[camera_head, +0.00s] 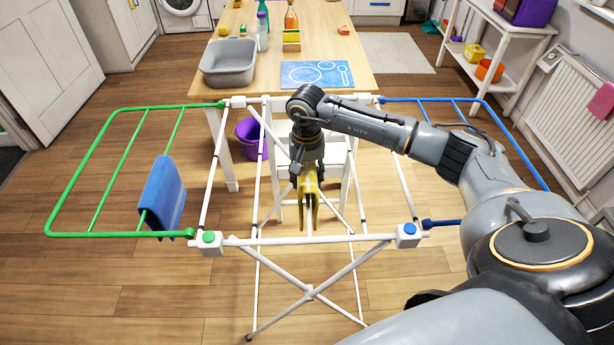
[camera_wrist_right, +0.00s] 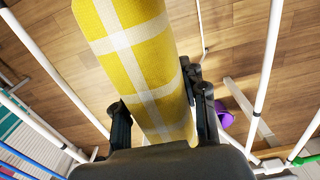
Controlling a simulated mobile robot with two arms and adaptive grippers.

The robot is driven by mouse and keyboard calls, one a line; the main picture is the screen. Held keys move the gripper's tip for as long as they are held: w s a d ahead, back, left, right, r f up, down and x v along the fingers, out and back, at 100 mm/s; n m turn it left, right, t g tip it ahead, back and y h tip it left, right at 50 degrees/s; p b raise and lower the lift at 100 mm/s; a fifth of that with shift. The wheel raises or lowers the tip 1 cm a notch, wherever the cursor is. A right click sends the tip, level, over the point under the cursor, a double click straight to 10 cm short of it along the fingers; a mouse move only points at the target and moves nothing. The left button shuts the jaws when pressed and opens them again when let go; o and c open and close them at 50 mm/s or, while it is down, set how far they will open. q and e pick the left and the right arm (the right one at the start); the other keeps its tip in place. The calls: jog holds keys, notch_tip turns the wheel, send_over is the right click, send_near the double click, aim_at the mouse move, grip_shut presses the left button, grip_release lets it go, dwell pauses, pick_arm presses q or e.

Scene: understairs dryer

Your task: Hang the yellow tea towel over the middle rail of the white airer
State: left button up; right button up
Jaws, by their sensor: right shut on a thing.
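The white airer (camera_head: 328,239) stands in front of me, with a green wing on the left and a blue wing on the right. My right gripper (camera_head: 308,170) points down over the airer's middle section. It is shut on the yellow tea towel (camera_head: 307,196), which hangs folded below the fingers. In the right wrist view the yellow towel with white stripes (camera_wrist_right: 140,60) lies between the fingers of my right gripper (camera_wrist_right: 162,112). The middle rail is largely hidden by the gripper and towel, and I cannot tell whether the towel touches it. My left gripper is out of view.
A blue cloth (camera_head: 163,194) hangs on the green wing (camera_head: 107,108). Behind the airer stands a wooden table (camera_head: 262,80) with a grey basin (camera_head: 229,62) and a blue mat (camera_head: 317,74). A purple bucket (camera_head: 249,139) is on the floor. A white shelf (camera_head: 497,27) stands at right.

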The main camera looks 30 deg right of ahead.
jog(key=shift+f+b, duration=2.2)
jog(key=shift+f, duration=0.5)
jog(key=o, duration=1.3)
jog(key=shift+c, duration=0.2)
notch_tip(320, 180, up, 12)
jog(key=shift+r, duration=0.1)
